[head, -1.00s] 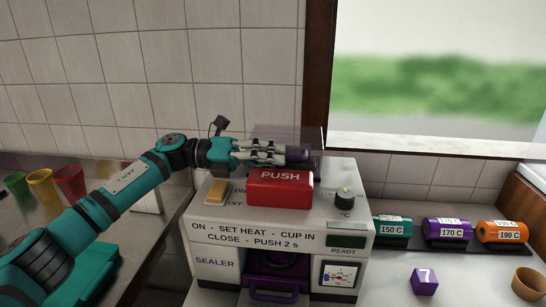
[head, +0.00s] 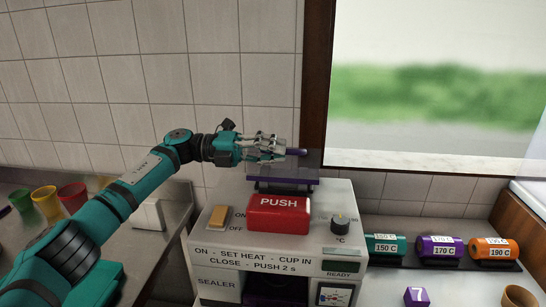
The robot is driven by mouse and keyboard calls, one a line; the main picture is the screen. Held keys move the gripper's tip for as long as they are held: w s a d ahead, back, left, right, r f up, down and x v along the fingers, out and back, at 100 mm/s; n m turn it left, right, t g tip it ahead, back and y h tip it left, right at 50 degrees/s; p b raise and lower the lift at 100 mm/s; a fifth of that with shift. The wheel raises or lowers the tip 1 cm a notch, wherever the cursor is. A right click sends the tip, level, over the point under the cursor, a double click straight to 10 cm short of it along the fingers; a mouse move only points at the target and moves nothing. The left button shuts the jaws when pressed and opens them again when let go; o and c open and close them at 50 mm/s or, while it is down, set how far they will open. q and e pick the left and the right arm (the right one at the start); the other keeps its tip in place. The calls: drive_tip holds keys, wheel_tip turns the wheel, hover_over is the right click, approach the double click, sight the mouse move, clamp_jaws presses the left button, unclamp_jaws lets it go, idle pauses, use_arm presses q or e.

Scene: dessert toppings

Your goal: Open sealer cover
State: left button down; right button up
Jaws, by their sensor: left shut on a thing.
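The sealer (head: 215,262) is a white machine with printed steps on its front, and the lower front is cut off by the frame. Its red PUSH button (head: 279,214) is on top and uncovered. The see-through cover (head: 308,168), faintly purple, stands raised behind the button at the back of the sealer, with a purple bar (head: 283,183) along its lower edge. My left gripper (head: 286,151) is shut on the purple handle (head: 297,152) of the cover. My right gripper is not in view.
An orange switch (head: 219,217) and a black knob (head: 340,220) flank the button. Coloured rolls marked 150 C (head: 385,247), 170 C (head: 440,247) and 190 C (head: 494,249) lie on the right. A purple cube (head: 416,297) is nearer. Coloured cups (head: 73,195) stand on the left counter.

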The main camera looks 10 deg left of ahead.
use_arm(q)
drive_tip(key=shift+w+r+n+p, duration=0.4)
drive_tip(key=shift+w+r+n, duration=0.25)
drive_tip(key=shift+w, duration=0.2)
drive_tip(key=shift+w+r+n+p, duration=0.35)
drive_tip(key=shift+w+r+n, duration=0.25)
drive_tip(key=shift+w, duration=0.2)
